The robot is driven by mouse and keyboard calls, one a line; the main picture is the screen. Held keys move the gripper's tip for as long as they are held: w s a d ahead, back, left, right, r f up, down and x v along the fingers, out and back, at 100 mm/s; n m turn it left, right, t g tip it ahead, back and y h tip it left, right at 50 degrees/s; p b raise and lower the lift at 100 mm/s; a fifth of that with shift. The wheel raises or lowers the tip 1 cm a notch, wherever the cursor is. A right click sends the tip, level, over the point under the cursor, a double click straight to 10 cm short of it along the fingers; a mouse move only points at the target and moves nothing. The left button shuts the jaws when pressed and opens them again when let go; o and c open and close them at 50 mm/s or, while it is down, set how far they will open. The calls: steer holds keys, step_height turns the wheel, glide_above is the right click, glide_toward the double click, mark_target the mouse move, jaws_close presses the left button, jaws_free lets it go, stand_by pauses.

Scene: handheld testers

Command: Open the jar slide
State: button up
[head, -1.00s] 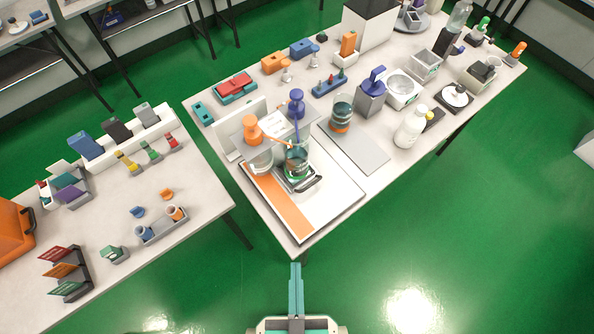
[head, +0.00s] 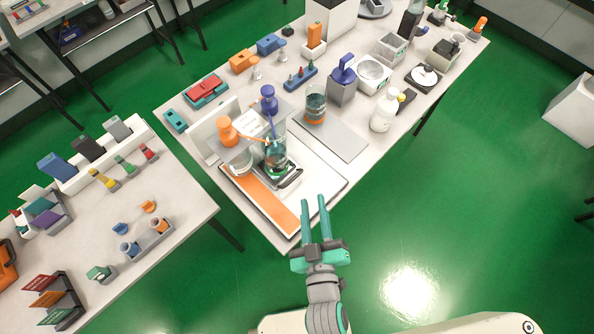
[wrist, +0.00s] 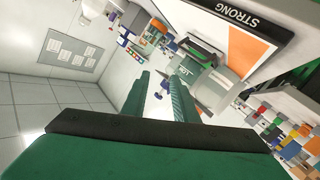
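A clear glass jar (head: 276,158) with dark liquid and green at its base stands on the white and orange board near the front corner of the table. A slide with a dark handle (head: 291,179) sits at the jar's base, its handle facing the front right. In the wrist view a dark handle with green beside it (wrist: 203,52) shows beyond the fingertips. I cannot tell whether the slide is open. My gripper (head: 315,200) is open and empty, in front of the board and apart from the handle. Its two fingers also show in the wrist view (wrist: 164,83).
An orange-topped container (head: 228,132) and a blue-topped one (head: 268,100) stand close to the jar. Another table (head: 185,215) stands at left. Green floor (head: 430,210) is clear at right.

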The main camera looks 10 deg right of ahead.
steer(key=w+d+r+m+h, duration=0.2)
steer(key=w+d+r+h, duration=0.6)
steer(key=w+d+r, duration=0.7)
steer(key=s+d+r+m+g+h, duration=0.2)
steer(key=d+r+m+g+h, duration=0.4)
steer(key=d+r+m+g, duration=0.45)
steer(key=m+g+y, duration=0.3)
steer(key=g+y, duration=0.1)
steer(key=y, duration=1.3)
glide_toward(297, 176)
steer(key=shift+h, duration=0.3)
steer(key=x, duration=0.7)
steer(key=shift+w+a, duration=0.1)
steer(key=shift+a, duration=0.2)
